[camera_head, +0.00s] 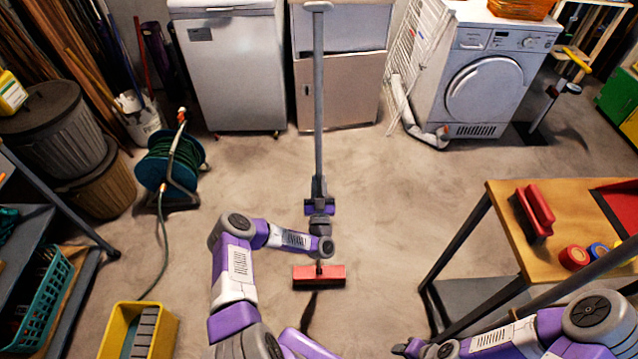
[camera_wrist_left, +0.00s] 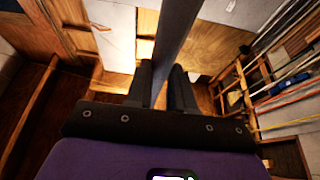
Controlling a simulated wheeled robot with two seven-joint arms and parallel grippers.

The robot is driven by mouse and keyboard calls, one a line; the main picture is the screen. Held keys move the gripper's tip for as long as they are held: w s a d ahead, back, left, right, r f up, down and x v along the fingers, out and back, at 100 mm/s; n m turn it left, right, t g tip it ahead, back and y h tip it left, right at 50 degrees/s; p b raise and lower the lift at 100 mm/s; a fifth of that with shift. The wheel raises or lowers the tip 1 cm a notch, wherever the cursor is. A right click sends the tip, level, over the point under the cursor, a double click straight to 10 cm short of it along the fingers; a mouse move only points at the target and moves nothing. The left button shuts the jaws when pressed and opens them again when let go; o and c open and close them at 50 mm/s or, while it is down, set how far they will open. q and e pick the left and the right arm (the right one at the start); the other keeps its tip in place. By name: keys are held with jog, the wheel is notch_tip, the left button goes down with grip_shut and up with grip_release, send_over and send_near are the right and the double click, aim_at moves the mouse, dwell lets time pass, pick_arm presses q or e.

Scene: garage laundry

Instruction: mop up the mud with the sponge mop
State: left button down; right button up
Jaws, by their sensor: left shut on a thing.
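The sponge mop has a long grey handle (camera_head: 319,110) and a red sponge head (camera_head: 319,281). It stands nearly upright, its head low over or on the floor; contact is unclear. My left gripper (camera_head: 319,195) is shut around the lower part of the handle, above the head. In the left wrist view the grey handle (camera_wrist_left: 176,35) runs between the two dark fingers (camera_wrist_left: 166,88). A dark streak on the floor just below the head may be mud or shadow; I cannot tell. My right arm is at the lower right, and the state of its gripper (camera_head: 402,347) is unclear.
A yellow bucket (camera_head: 167,330) with a grey insert stands at lower left. A green hose reel (camera_head: 160,165) is left of the mop. A wooden-topped workbench (camera_head: 510,255) stands at right. Appliances, including a washing machine (camera_head: 484,85), line the back. The middle floor is clear.

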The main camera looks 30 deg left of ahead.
pick_arm(q)
jog(key=shift+f+b, duration=0.4)
jog(key=shift+f, duration=0.15)
jog(key=shift+w, duration=0.1)
jog(key=shift+w+a, duration=0.2)
jog(key=shift+w, duration=0.1)
jog(key=w, duration=0.1)
jog(key=w+a, duration=0.1)
jog(key=shift+w+a+r+b, duration=0.1)
jog(key=shift+w+a+b, duration=0.2)
jog(key=shift+b, duration=0.1)
jog(key=w+a, duration=0.5)
jog(key=w, duration=0.3)
jog(key=shift+w+a, duration=0.2)
jog(key=shift+w, duration=0.15)
